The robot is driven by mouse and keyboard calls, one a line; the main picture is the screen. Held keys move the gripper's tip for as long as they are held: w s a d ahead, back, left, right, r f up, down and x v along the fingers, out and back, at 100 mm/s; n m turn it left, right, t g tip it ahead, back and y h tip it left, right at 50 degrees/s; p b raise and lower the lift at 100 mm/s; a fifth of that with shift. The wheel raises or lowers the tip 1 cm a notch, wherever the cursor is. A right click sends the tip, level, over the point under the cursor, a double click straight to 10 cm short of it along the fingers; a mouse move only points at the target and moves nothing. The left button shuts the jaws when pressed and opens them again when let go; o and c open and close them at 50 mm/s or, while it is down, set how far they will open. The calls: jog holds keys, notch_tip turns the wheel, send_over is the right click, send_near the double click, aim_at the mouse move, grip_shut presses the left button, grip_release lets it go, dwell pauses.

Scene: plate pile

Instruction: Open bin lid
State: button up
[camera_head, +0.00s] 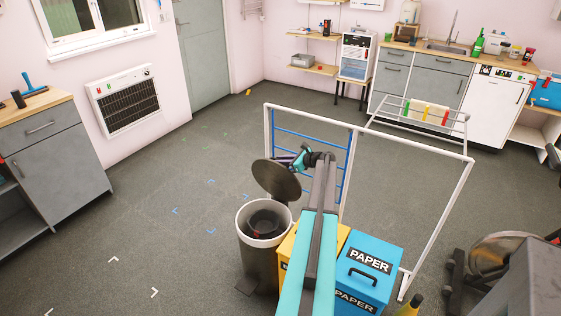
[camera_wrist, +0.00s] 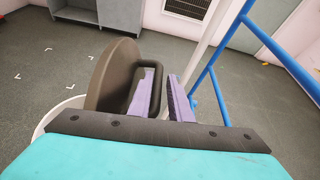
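A grey cylindrical bin (camera_head: 258,252) with a pale rim stands on the floor in the head view. Its dark inside shows. Its round dark lid (camera_head: 276,181) is raised and tilted steeply above the far side of the rim. My gripper (camera_head: 300,160) is beside the lid. In the wrist view the lid (camera_wrist: 108,75) stands nearly on edge with a black loop handle (camera_wrist: 157,82) on its right. The purple fingers of my gripper (camera_wrist: 162,88) are apart, one each side of the handle, with a gap to the right finger. The bin's rim (camera_wrist: 45,128) shows behind.
A yellow box (camera_head: 291,248) and a blue paper box (camera_head: 367,262) stand right of the bin, partly behind my arm. A white frame with blue rails (camera_head: 308,138) stands close behind my gripper. The floor left of the bin is clear.

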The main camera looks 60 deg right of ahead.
jog(key=shift+s+f, duration=0.1)
jog(key=shift+f, duration=0.1)
jog(key=b+v, duration=0.2)
jog(key=v, duration=1.1)
jog(key=shift+s+r, duration=0.25)
jog(key=shift+r, duration=0.15)
